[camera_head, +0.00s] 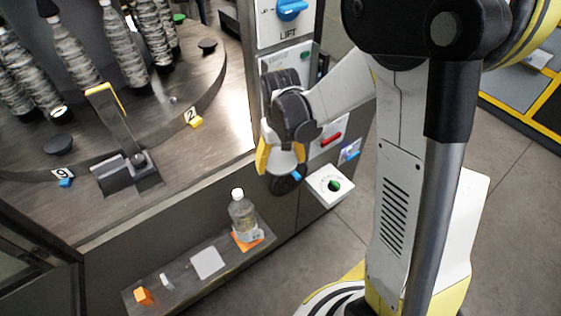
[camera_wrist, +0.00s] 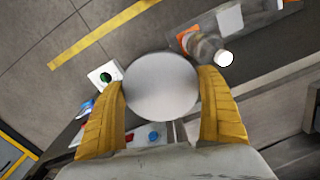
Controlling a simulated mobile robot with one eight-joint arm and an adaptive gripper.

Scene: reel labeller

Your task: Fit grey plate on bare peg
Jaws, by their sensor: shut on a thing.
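My gripper (camera_wrist: 162,95) is shut on the grey plate (camera_wrist: 162,87), a round flat disc held between the two yellow fingers. In the head view my gripper (camera_head: 281,160) hangs in front of the machine's control panel, above the shelf, pointing down. No bare peg can be clearly identified. Two dark low discs on the round deck, one at the left (camera_head: 57,145) and one at the back right (camera_head: 207,45), carry no reel; whether either has a peg cannot be told.
The low shelf (camera_head: 185,285) bears a clear bottle (camera_head: 242,215), a pale square (camera_head: 208,263) and an orange block (camera_head: 143,296). A white box with a green knob (camera_head: 330,185) juts out beside the panel.

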